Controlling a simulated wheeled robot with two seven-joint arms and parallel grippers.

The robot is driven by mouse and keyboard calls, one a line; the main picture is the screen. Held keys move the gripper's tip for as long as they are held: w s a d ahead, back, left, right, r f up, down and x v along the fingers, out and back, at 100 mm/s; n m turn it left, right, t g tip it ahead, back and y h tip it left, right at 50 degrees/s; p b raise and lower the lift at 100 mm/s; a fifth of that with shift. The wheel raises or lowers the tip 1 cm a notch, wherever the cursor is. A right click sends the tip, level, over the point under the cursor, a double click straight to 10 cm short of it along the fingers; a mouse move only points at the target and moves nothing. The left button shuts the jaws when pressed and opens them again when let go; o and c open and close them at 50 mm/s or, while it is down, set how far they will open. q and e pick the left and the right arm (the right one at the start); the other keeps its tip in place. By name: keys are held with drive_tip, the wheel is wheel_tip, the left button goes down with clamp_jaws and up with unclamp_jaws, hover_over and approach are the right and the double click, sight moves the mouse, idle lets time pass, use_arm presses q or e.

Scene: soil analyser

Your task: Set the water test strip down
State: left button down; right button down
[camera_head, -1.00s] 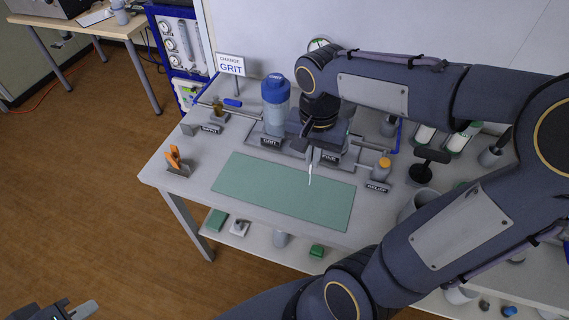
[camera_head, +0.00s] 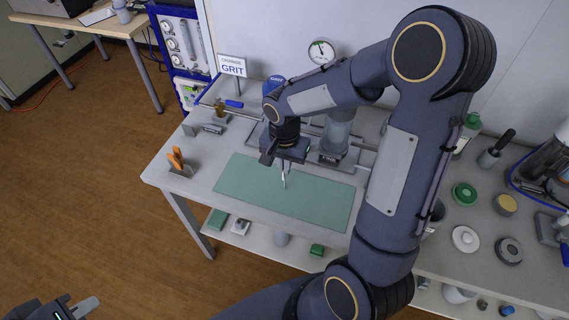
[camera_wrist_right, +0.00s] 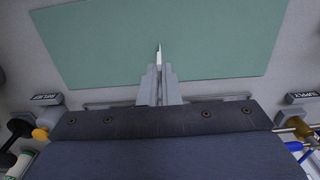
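The water test strip (camera_head: 284,180) is a thin white strip held by my right gripper (camera_head: 284,166) above the green mat (camera_head: 325,205). In the right wrist view the strip (camera_wrist_right: 158,54) sticks out past the fingertips of the right gripper (camera_wrist_right: 157,70), which are shut on it, with the mat (camera_wrist_right: 90,45) behind. I cannot tell whether the strip's tip touches the mat. My left gripper (camera_head: 78,308) shows only in part at the bottom left corner, with one finger clear and nothing seen in it.
An orange-handled holder (camera_head: 178,162) stands at the bench's left end. A blue-capped bottle (camera_head: 274,84) is partly behind my right arm. A grey-blue cylinder (camera_head: 337,132) stands behind the mat. Jars and lids, including a green lid (camera_head: 464,194), lie at the right. The mat is otherwise clear.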

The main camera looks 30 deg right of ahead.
drive_tip(key=shift+f+b, duration=0.25)
drive_tip(key=shift+b, duration=0.05)
drive_tip(key=c, duration=1.6)
unclamp_jaws()
drive_tip(key=shift+r, duration=0.15)
drive_tip(key=shift+c, duration=0.2)
wheel_tip(320, 180, up, 12)
drive_tip(key=s+a+n+t+y, duration=0.2)
drive_tip(key=s+n, duration=0.2)
drive_tip(key=s, duration=0.4)
drive_tip(key=s+a+n+t+y, duration=0.1)
drive_tip(key=s+a+n+t, duration=0.1)
drive_tip(key=s, duration=0.7)
drive_tip(key=shift+r+n+t+y, duration=0.4)
drive_tip(key=shift+n+t, duration=0.4)
drive_tip(key=shift+n, duration=0.4)
